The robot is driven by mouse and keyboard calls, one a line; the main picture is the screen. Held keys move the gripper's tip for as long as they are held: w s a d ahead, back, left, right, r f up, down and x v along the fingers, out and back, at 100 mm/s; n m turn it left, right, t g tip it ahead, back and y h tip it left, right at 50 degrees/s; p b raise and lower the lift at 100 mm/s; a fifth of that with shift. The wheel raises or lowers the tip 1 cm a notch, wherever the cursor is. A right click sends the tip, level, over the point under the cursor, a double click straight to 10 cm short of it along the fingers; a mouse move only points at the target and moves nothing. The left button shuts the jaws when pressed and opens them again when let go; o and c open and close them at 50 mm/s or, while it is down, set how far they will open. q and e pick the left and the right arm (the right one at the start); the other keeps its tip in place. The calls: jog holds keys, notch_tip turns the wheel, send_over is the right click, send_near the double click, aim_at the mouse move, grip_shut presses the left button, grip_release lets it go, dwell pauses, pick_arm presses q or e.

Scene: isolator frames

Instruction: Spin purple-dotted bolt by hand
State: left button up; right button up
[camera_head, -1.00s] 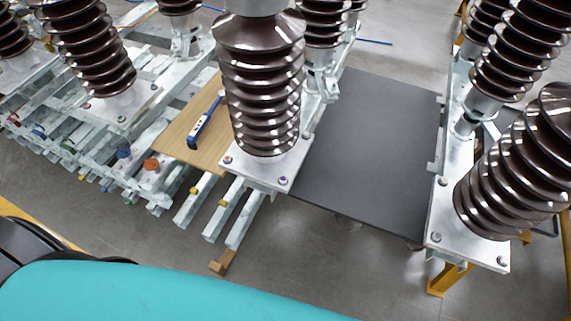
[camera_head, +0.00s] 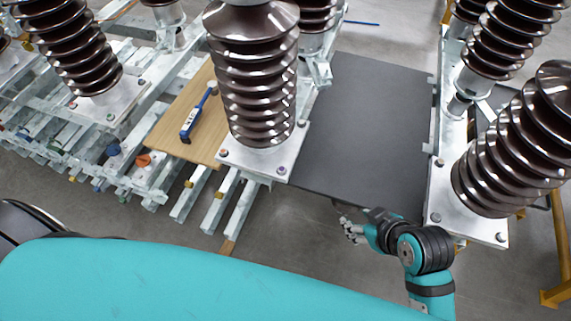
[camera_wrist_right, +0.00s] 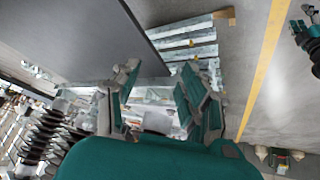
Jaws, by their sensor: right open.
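The purple-dotted bolt (camera_head: 281,170) is at the front right corner of the metal base plate (camera_head: 250,160) under the middle brown insulator. My right gripper (camera_head: 350,230) has come in from the lower right in the head view. It is open and empty, in front of the dark panel, to the right of and nearer than the bolt, well apart from it. In the right wrist view its open fingers (camera_wrist_right: 160,92) show with nothing between them; I cannot make out the bolt there. A teal and black arm part, likely my left gripper (camera_wrist_right: 308,30), shows at that view's right edge, its fingers unclear.
Ribbed brown insulators (camera_head: 258,85) stand close by on both sides. A dark flat panel (camera_head: 365,130) lies between the frames. A blue-handled tool (camera_head: 192,120) lies on a wooden board (camera_head: 208,140). Metal rails (camera_head: 240,212) jut forward. Floor in front is open.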

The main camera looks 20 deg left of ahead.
jog(key=s+a+r+n+g+y, duration=0.1)
jog(key=a+r+n+g, duration=0.1)
jog(key=a+r+n, duration=0.65)
jog(key=a+r+n+g+y, duration=0.15)
jog(key=a+n, duration=0.45)
jog(key=n, duration=0.7)
jog(key=s+a+r+n+g+y, duration=0.1)
jog(key=a+r+n+g+y, duration=0.1)
jog(key=a+r+n, duration=0.55)
jog(key=w+d+f+n+t+h, duration=0.1)
jog(key=w+d+f+n+h, duration=0.3)
jog(key=w+d+n, duration=0.7)
jog(key=n+b, duration=0.2)
jog(key=b, duration=0.8)
send_near(283, 169)
jog(key=shift+h, duration=0.25)
jog(key=x, duration=0.8)
jog(key=shift+a, duration=0.2)
jog(key=shift+r, duration=0.1)
grip_shut()
